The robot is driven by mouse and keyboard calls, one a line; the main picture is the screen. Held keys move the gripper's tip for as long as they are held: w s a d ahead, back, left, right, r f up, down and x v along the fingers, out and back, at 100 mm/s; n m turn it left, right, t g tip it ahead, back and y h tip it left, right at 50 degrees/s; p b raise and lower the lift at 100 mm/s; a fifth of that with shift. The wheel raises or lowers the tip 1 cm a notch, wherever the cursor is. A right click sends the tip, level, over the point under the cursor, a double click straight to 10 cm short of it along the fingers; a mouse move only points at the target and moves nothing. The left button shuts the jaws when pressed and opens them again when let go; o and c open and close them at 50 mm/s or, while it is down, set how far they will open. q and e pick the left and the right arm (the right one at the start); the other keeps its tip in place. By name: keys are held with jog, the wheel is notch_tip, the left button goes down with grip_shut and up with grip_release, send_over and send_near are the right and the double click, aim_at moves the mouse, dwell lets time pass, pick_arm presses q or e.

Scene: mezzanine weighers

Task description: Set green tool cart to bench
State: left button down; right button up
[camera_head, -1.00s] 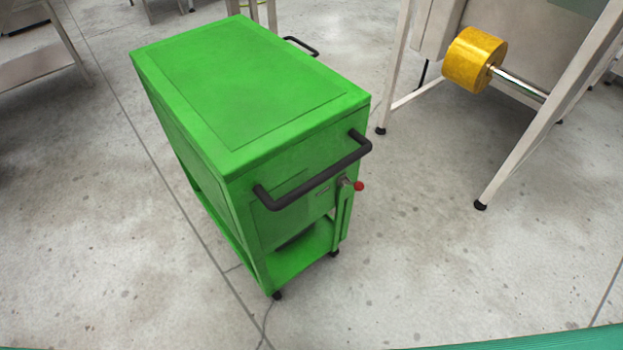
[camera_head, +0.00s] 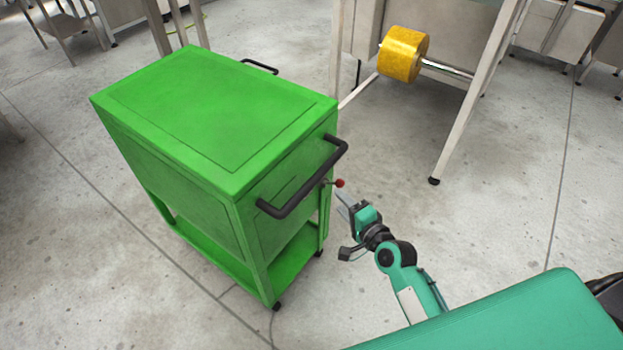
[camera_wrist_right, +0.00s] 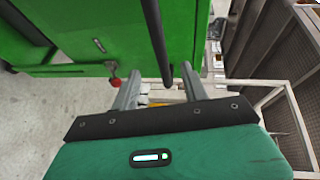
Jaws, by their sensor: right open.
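The green tool cart (camera_head: 215,115) stands on the concrete floor, left of centre in the head view. Its near end has a black bar handle (camera_head: 303,178) and a small lever with a red knob (camera_head: 340,183). My right gripper (camera_head: 343,204) is open and empty, beside the cart's near end and just below the red knob. In the right wrist view the two fingers (camera_wrist_right: 158,88) are spread, with the cart's green side (camera_wrist_right: 110,35) beyond them and the red knob (camera_wrist_right: 115,84) near the left finger. My left gripper is not in view.
A metal bench frame (camera_head: 455,110) stands right of the cart, with a yellow roll (camera_head: 404,54) on a steel shaft. Other metal tables (camera_head: 72,25) stand at the back left. The floor (camera_head: 500,210) right of my arm is clear.

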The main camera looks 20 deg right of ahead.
aim_at(317, 179)
jog(key=p+x, duration=0.2)
jog(key=x, duration=1.1)
jog(key=shift+w+f, duration=0.15)
jog(key=shift+w, duration=0.05)
grip_shut()
